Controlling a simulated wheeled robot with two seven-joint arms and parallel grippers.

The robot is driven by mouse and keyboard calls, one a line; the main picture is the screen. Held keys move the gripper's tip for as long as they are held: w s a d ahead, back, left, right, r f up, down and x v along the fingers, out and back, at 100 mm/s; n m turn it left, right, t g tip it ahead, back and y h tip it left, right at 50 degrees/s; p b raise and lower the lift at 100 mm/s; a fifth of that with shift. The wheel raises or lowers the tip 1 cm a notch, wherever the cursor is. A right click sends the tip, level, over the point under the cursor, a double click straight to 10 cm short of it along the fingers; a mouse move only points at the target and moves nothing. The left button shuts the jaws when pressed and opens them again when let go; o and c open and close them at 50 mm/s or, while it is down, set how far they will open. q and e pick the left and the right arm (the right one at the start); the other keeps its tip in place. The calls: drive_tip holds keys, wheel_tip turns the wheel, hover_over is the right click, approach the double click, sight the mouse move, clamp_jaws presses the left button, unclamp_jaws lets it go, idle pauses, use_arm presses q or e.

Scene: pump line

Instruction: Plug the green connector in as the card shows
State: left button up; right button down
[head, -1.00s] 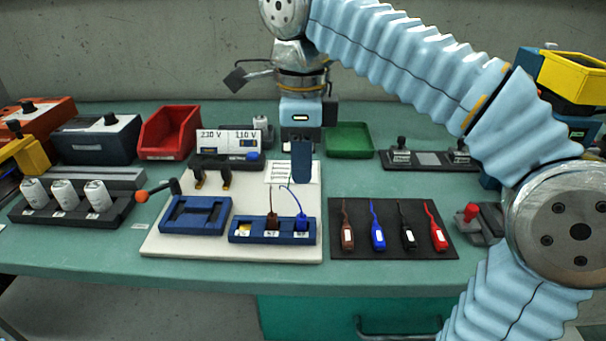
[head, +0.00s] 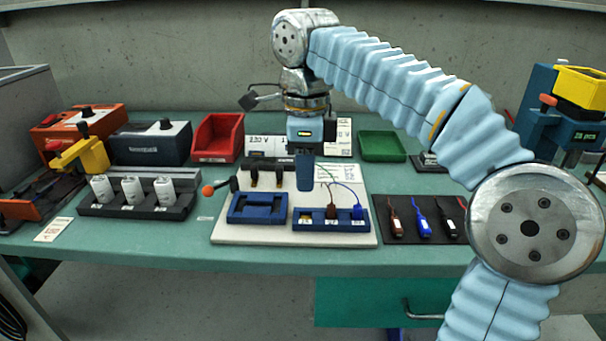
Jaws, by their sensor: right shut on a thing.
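My right gripper (head: 305,172) points straight down above the cream board (head: 230,237), behind the blue socket block (head: 346,227). The left place (head: 305,221) has no connector and shows a yellowish patch. The card (head: 338,144) with a "V" marking is partly covered by my gripper. My left gripper is out of view.
An empty-looking blue frame (head: 256,219) is left of the socket block. Spare brown, blue and black connectors lie on a dark mat (head: 410,231) at right. Red (head: 240,140) and green (head: 362,140) bins stand behind.

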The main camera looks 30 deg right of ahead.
sight(306, 219)
drive_tip(key=shift+d+f, duration=0.1)
drive_tip(key=shift+f, duration=0.45)
wheel_tip(306, 219, down, 3)
drive_tip(key=b, duration=0.3)
drive_tip(key=shift+f, duration=0.55)
drive_tip(key=shift+f, duration=0.1)
drive_tip(key=shift+f, duration=0.6)
idle(1.4)
drive_tip(key=c, duration=1.4)
unclamp_jaws()
drive_tip(key=shift+r+p, duration=0.1)
drive_tip(key=shift+p, duration=0.3)
